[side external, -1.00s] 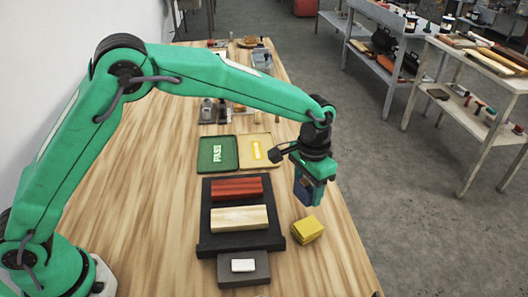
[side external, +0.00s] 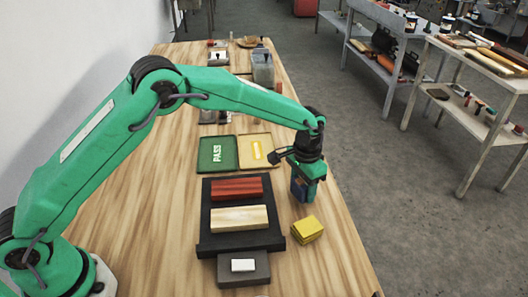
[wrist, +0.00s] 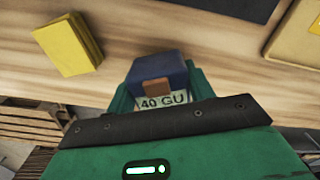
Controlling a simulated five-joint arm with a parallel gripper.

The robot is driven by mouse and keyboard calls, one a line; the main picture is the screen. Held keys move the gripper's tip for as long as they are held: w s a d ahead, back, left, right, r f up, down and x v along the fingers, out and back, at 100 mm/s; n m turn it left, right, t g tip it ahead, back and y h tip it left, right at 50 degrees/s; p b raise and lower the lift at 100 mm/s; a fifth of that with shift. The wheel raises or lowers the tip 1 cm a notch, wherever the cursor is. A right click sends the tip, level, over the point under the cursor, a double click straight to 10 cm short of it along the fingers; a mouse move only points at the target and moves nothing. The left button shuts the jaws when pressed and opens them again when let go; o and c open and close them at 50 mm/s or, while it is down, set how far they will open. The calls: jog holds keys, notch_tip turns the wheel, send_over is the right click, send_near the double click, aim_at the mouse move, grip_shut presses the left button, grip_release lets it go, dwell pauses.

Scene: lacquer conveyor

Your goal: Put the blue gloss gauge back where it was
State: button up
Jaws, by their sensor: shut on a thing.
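The blue gloss gauge is a dark blue block (side external: 299,189) with an orange-brown patch and a white label reading "40 GU" in the wrist view (wrist: 158,77). My gripper (side external: 307,182) is shut on it, at the right side of the wooden table, right of the black tray. The gauge is upright. Its base is at or close to the table top; I cannot tell whether it touches.
A yellow block stack (side external: 307,229) stands just in front of the gauge. The black tray (side external: 206,222) holds a red and a pale wooden block. A green PASS tray (side external: 203,160) and a yellow tray (side external: 270,144) lie behind. The table's right edge is near.

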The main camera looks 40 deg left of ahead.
aim_at(303, 181)
jog(key=shift+f, duration=0.8)
jog(key=shift+f, duration=0.15)
jog(key=o, duration=1.3)
jog(key=shift+c, duration=0.2)
notch_tip(303, 181, up, 11)
jog(key=shift+r, duration=0.6)
